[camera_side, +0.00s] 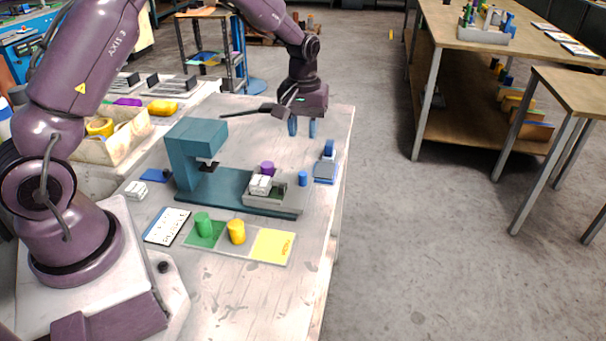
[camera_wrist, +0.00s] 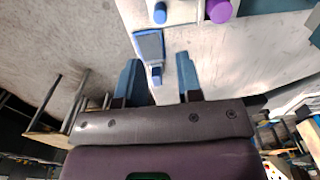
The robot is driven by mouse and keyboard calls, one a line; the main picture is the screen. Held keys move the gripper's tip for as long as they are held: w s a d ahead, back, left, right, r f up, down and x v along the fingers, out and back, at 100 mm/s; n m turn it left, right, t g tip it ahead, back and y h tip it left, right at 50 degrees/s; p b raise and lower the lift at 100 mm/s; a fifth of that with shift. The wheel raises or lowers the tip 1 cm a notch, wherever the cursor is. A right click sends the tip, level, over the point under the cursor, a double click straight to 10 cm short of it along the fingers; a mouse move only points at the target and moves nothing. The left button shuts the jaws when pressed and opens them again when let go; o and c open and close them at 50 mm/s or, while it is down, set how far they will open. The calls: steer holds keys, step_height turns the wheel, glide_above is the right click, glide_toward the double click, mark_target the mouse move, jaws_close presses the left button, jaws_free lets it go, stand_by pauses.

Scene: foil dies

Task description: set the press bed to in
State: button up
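The teal press (camera_side: 197,150) stands on the table, its head over the left part of a long teal base (camera_side: 215,188). The press bed (camera_side: 283,199), a grey-green tray, is at the right end of the base, out from under the head. A white block (camera_side: 261,184) sits on the bed. My gripper (camera_side: 302,134) is above the table, behind and to the right of the bed and apart from it. Its two blue fingers are spread with nothing between them. In the wrist view my gripper (camera_wrist: 158,60) also shows open.
A purple cylinder (camera_side: 267,168) and a blue cylinder (camera_side: 303,178) stand near the bed. A blue-and-grey device (camera_side: 325,171) is near the table's right edge. Green (camera_side: 203,225) and yellow (camera_side: 236,232) cylinders stand on pads in front. The table's front is clear.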

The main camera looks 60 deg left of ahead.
mark_target(303, 173)
step_height(303, 173, down, 13)
steer(key=shift+r, duration=0.2)
stand_by(0.3)
steer(key=shift+s, duration=0.1)
jaws_close()
